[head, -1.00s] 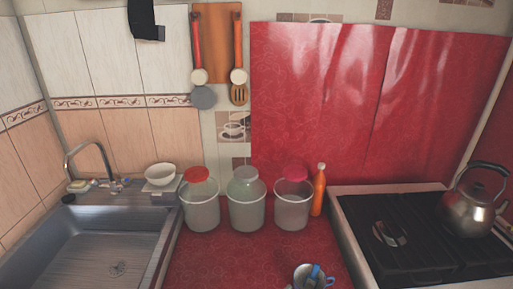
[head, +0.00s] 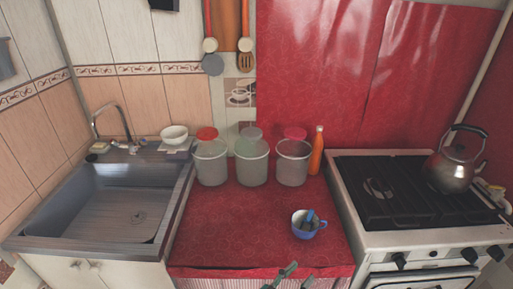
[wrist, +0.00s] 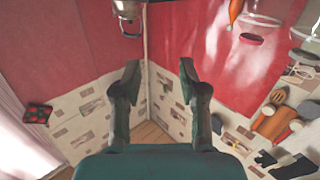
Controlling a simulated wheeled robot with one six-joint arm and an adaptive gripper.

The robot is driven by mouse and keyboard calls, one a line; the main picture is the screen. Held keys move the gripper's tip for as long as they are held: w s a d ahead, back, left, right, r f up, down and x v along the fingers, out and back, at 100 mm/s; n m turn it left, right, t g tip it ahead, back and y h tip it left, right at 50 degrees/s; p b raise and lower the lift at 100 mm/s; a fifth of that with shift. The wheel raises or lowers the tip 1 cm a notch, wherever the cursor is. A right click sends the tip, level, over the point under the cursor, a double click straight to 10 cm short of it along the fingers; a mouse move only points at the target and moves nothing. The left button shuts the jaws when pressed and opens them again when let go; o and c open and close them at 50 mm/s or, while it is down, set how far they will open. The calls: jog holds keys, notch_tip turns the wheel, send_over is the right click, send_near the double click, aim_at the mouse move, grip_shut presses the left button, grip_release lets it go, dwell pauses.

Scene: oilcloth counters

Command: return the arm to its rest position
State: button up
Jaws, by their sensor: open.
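My gripper (head: 292,279) shows only as two dark green fingertips at the bottom edge of the head view, in front of the red counter's front edge. In the wrist view my gripper (wrist: 160,75) has its two fingers spread wide apart, with nothing between them. The wrist view is turned over and faces the wall corner, with the kettle (wrist: 128,10) at the top. The rest of my arm is out of the head view.
A blue and white cup (head: 306,231) with a blue item in it stands on the red counter (head: 230,225). Several translucent containers (head: 252,168) and an orange bottle (head: 316,152) stand behind. The sink (head: 110,210) is left, the stove (head: 410,200) right.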

jog(key=s+d+f+n+y, duration=0.4)
jog(key=s+f, duration=0.1)
jog(key=f, duration=0.3)
jog(key=s+d+f+n+y, duration=0.4)
jog(key=s+f+n, duration=0.1)
jog(key=f, duration=0.2)
jog(key=s+f+n+y, duration=0.2)
jog(key=s+y, duration=0.2)
jog(key=s, duration=0.6)
jog(key=s+r+m+t+y, duration=0.1)
jog(key=s+r+m+t, duration=0.1)
jog(key=s+r, duration=1.2)
jog(key=shift+s+d+r+t, duration=0.15)
jog(key=shift+s+r+t, duration=0.2)
jog(key=shift+s, duration=0.3)
